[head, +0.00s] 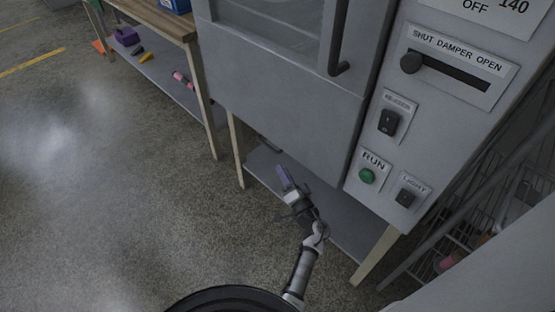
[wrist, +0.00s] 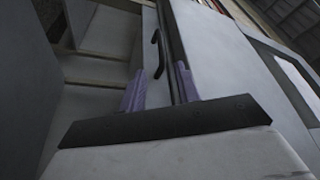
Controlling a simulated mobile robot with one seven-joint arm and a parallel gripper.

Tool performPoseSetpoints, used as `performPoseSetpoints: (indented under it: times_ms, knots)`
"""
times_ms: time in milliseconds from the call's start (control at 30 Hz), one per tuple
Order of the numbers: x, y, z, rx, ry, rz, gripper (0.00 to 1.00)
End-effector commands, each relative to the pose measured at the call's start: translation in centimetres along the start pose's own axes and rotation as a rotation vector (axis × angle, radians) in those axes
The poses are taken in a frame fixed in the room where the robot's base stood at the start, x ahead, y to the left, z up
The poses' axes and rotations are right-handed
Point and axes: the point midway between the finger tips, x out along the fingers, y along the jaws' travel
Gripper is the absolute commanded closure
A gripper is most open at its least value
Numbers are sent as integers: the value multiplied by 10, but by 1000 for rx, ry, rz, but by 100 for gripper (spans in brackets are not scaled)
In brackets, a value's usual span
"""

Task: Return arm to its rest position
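My gripper (head: 284,179) is in the lower middle of the head view, at the end of my arm, which comes up from the bottom edge. It is in front of and below the grey oven-like cabinet (head: 280,110), close to its stand. In the wrist view, the two purple fingers of my gripper (wrist: 160,82) stand apart with nothing seen between them. Whether the fingers touch the cabinet or stand cannot be told.
The control panel has a damper slider (head: 411,63), a green RUN button (head: 367,176) and a LIGHT switch (head: 406,197). A door handle (head: 338,50) sticks out above. A wooden bench (head: 160,18) is at upper left, a wire rack (head: 480,205) at right. Floor at left is clear.

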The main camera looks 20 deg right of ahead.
Motion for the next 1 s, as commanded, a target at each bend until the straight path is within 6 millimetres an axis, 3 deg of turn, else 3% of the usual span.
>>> performPoseSetpoints:
  times_ms: [233,767,867,967,1000]
  knots:
    - [-15,0,0,0,-1,-1,67]
    - [-11,-4,0,-9,-2,-10,67]
    - [9,-25,0,-59,-3,-56,67]
    - [45,-68,5,-152,1,-148,67]
    - [62,-92,7,-197,9,-195,67]
